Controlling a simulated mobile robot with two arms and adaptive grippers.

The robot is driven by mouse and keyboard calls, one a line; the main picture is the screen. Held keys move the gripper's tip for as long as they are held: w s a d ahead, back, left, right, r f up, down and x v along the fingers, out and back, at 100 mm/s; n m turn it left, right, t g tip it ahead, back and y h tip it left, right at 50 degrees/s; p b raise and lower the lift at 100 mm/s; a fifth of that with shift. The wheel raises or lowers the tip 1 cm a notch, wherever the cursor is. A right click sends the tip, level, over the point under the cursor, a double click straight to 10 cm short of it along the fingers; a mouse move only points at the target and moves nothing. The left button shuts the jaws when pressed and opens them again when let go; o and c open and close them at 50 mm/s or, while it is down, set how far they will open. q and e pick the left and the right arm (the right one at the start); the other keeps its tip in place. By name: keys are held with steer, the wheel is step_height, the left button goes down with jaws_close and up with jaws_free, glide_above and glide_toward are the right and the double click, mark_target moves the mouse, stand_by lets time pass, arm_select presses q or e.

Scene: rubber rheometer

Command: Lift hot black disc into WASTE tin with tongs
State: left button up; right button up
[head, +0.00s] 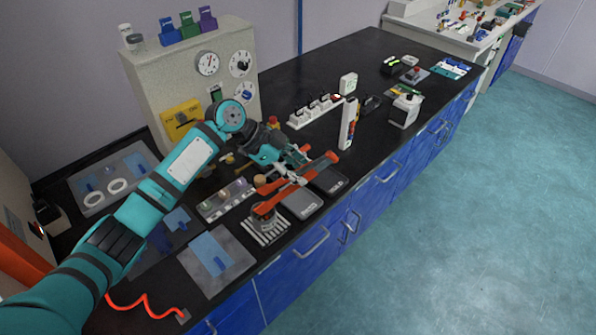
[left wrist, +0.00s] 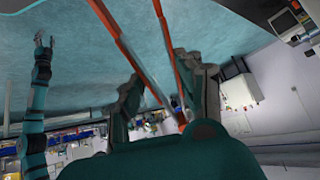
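My left gripper (head: 283,160) is over the black bench, with the orange-and-grey tongs (head: 292,181) held across it. In the left wrist view the two orange tong arms (left wrist: 172,62) run between the fingers of my left gripper (left wrist: 165,92). Below the tongs' near end is a striped rack (head: 264,232). A dark round shape by that end may be the black disc; I cannot tell whether it is gripped. Two dark grey trays or tins, (head: 301,203) and (head: 330,181), stand beside the rack; their labels are unreadable. My right gripper (left wrist: 43,42) is far off, with its fingers apart and empty.
A beige instrument (head: 205,55) with dials and a yellow panel stands behind my arm. A white post (head: 348,123) and white block (head: 405,110) stand right of the tongs. Grey mats (head: 217,261) lie at front left. The floor at right is clear.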

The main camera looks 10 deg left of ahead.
arm_select(q)
step_height(320, 180, up, 7)
steer(key=p, duration=0.4)
